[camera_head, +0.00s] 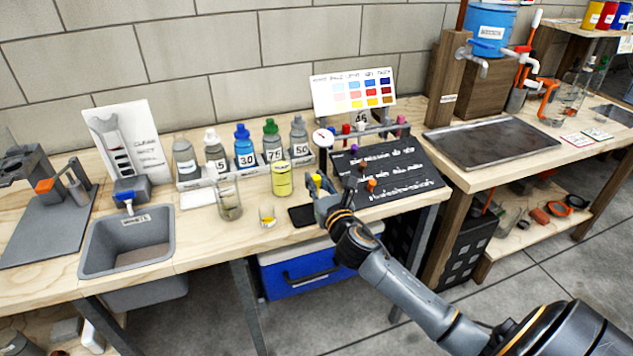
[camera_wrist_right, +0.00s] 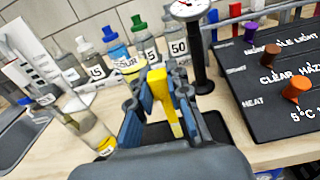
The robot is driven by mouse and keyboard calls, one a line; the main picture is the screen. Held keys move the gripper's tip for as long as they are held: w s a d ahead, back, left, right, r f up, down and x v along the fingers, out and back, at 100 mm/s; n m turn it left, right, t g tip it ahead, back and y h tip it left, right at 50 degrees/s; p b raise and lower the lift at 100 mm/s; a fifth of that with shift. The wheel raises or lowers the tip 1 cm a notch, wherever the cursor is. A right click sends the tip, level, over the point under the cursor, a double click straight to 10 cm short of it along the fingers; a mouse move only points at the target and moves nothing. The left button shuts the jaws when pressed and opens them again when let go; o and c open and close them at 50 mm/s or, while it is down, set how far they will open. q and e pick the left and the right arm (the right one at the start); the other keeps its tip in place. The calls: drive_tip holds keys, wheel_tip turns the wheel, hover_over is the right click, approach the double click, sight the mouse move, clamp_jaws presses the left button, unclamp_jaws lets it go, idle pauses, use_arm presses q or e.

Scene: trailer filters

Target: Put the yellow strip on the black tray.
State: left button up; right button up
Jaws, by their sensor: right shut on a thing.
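My right gripper (camera_head: 322,196) is shut on the yellow strip (camera_wrist_right: 165,103), which stands upright between the blue-grey fingers in the right wrist view. A bit of yellow (camera_head: 317,181) shows at the fingertips in the head view. The small flat black tray (camera_head: 301,216) lies on the wooden bench, just left of and below the gripper. In the wrist view its dark surface (camera_wrist_right: 216,124) shows behind and beside the fingers. The strip is over or near the tray; I cannot tell whether it touches it. My left gripper is not in view.
A black panel (camera_head: 390,171) with coloured knobs stands right of the gripper, with a dial gauge (camera_head: 323,138) behind. A yellow-labelled jar (camera_head: 282,181), a glass beaker (camera_head: 229,200) and a small yellow-and-white item (camera_head: 267,217) stand left. A sink (camera_head: 130,240) is further left.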

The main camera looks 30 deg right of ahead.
drive_tip(key=o, duration=0.7)
drive_tip(key=shift+f, duration=0.15)
drive_tip(key=shift+o, duration=0.2)
